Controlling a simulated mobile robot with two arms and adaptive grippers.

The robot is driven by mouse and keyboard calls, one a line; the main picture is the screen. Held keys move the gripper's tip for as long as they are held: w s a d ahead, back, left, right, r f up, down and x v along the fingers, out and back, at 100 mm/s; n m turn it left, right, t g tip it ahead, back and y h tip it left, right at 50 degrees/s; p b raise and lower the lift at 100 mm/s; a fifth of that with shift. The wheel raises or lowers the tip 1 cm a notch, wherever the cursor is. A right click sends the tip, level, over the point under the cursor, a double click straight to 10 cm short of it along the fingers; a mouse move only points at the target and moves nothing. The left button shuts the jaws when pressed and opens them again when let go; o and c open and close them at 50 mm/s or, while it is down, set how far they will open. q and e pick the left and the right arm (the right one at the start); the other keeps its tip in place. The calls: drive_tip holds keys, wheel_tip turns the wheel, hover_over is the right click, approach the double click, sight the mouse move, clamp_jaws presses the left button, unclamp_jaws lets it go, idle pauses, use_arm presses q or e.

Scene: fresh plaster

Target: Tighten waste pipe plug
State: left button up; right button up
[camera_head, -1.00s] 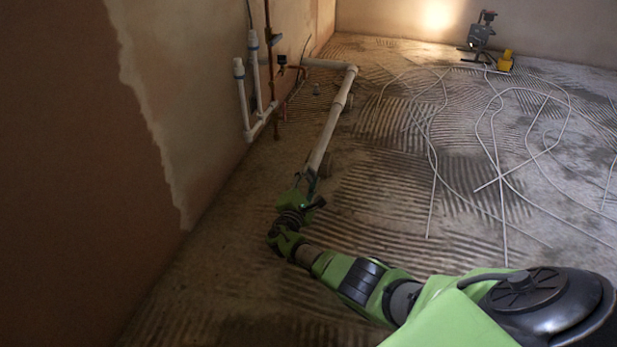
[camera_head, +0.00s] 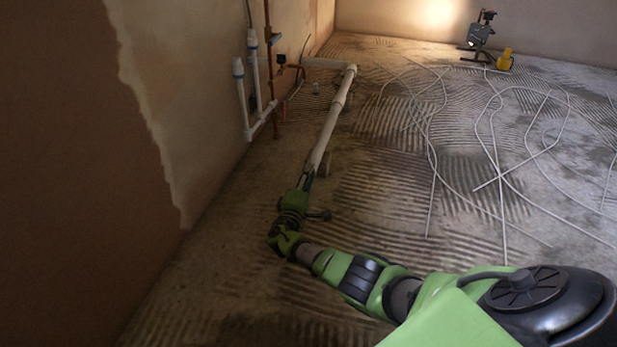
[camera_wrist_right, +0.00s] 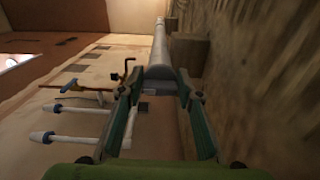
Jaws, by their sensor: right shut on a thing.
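The white waste pipe (camera_head: 329,132) runs along the floor beside the left wall, from a bend at the back to its near end. My right gripper (camera_head: 309,173) is at that near end, in line with the pipe. In the right wrist view its fingers (camera_wrist_right: 160,84) lie on both sides of the grey plug (camera_wrist_right: 159,72) at the pipe's end and are shut on it. The pipe (camera_wrist_right: 160,45) stretches away beyond the plug. In the head view the gripper hides the plug. My left gripper is not in view.
White upright pipes with blue caps (camera_head: 239,70) and copper pipes (camera_head: 269,45) stand along the left wall. Loose pale cables (camera_head: 497,165) lie on the floor to the right. A work lamp (camera_head: 480,33) stands at the back.

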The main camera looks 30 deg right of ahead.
idle(0.4)
drive_tip(key=o, duration=1)
drive_tip(key=shift+o, duration=0.2)
drive_tip(key=shift+v, duration=3.7)
